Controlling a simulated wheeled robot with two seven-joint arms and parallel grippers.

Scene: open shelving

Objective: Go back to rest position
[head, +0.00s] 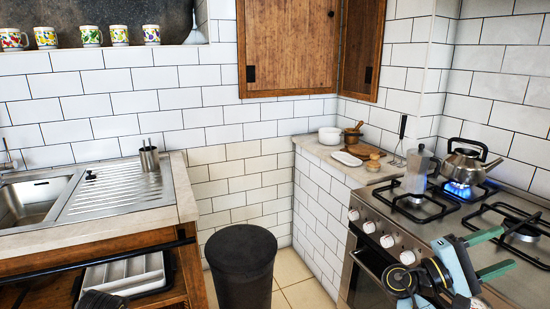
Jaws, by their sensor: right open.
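My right gripper (508,248) is at the lower right in the head view, in front of and over the right part of the stove (405,225). Its two green fingers are spread apart with nothing between them. They point right. A dark part at the bottom left edge, in front of the shelf, looks like my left gripper (101,300). Its fingers cannot be made out.
A kettle (463,165) stands over a lit blue flame, and a grey moka pot (417,170) stands beside it. A dark bin (240,262) stands on the floor between the counters. A white tray (125,273) lies on the shelf under the sink (35,205).

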